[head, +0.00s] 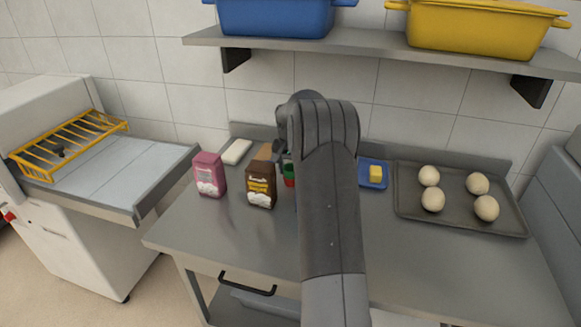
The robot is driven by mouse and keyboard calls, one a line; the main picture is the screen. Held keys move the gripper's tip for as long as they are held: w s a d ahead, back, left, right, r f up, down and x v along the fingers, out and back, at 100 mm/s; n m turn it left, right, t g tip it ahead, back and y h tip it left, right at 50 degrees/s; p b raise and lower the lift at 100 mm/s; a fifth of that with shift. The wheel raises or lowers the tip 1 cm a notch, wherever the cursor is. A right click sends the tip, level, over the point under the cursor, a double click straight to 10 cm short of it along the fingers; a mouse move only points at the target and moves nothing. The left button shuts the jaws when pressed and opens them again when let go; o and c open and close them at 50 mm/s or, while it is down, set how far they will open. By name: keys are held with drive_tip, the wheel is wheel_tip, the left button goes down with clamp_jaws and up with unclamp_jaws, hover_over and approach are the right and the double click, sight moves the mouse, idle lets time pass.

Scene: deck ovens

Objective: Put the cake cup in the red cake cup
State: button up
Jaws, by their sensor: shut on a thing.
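A red cup (289,182) shows as a small sliver on the steel table, just right of the brown package and left of my arm. A small green piece, which looks like the cake cup (287,168), shows right above the red one. My gripper (283,158) is over this spot, pointing down, and is shut on the green cup. My arm hides most of both cups, so I cannot tell whether the green cup is inside the red one or just above it.
A brown package (261,186) and a pink package (209,175) stand close left. A white block (236,152) lies behind. The front table is clear.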

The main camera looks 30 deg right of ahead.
sight(290, 177)
drive_tip(key=shift+f, duration=0.15)
drive_tip(key=o, duration=1)
drive_tip(key=shift+c, duration=0.2)
wheel_tip(290, 177, up, 13)
drive_tip(key=s, duration=0.1)
drive_tip(key=s+a+r+n+t, duration=0.1)
drive_tip(key=s+a+r+n, duration=0.1)
drive_tip(key=s+a+r, duration=0.6)
drive_tip(key=s+a+r+n+t, duration=0.2)
drive_tip(key=s+a+n, duration=0.2)
drive_tip(key=s+a, duration=1.35)
drive_tip(key=s+a+f+n, duration=0.1)
drive_tip(key=s+f, duration=0.1)
drive_tip(key=s, duration=0.4)
drive_tip(key=s+a+f+n+t, duration=0.1)
drive_tip(key=s+f, duration=0.2)
drive_tip(key=s, duration=0.4)
drive_tip(key=shift+f+t+y, duration=0.3)
drive_tip(key=shift+y, duration=0.1)
